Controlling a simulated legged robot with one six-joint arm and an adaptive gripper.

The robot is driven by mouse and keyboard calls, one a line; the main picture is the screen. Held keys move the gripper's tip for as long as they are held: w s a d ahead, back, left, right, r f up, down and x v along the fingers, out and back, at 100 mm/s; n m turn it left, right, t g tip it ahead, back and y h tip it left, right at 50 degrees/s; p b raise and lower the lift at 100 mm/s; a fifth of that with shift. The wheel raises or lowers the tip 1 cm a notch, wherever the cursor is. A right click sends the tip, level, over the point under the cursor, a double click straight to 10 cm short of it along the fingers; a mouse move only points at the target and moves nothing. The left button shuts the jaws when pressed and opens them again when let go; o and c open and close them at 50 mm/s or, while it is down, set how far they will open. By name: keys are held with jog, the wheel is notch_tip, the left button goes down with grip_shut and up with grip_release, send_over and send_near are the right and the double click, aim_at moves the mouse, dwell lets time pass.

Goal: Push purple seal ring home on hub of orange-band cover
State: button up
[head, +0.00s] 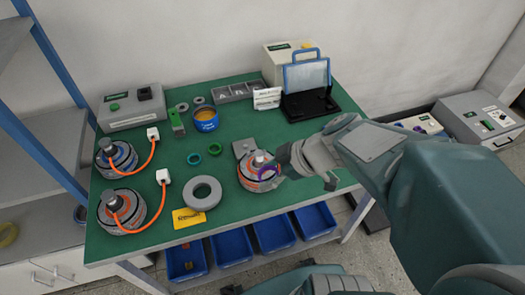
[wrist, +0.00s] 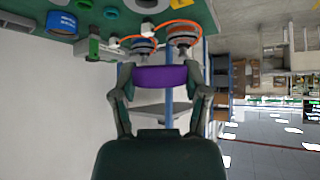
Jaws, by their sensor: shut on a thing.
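The purple seal ring (head: 267,171) is in the jaws of my gripper (head: 278,168). In the wrist view the ring (wrist: 161,77) is a wide purple band spanning between both fingers. The orange-band cover (head: 248,180) sits on a round motor on the green table, left of my gripper. Its pale hub (head: 258,158) stands up in the middle. The ring appears tilted beside the hub, over the right part of the cover in the head view. I cannot tell whether it touches the hub. The cover is not clearly visible in the wrist view.
Two motors with orange cables (head: 118,158) stand at the left of the green table (head: 150,240). A grey ring (head: 203,192), a yellow card (head: 188,217), green rings (head: 214,148) and a blue tub (head: 205,120) lie nearby. A tablet stand (head: 307,75) is at the back.

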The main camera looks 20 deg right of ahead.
jog(key=r+m+t+y, duration=0.1)
jog(key=t+y, duration=0.1)
send_over(260, 153)
jog(key=shift+w+a+f, duration=0.1)
jog(key=shift+w+f, duration=0.05)
jog(key=shift+f, duration=5.05)
jog(key=shift+f, duration=1.1)
jog(key=shift+c, duration=1.2)
jog(key=shift+f, duration=0.1)
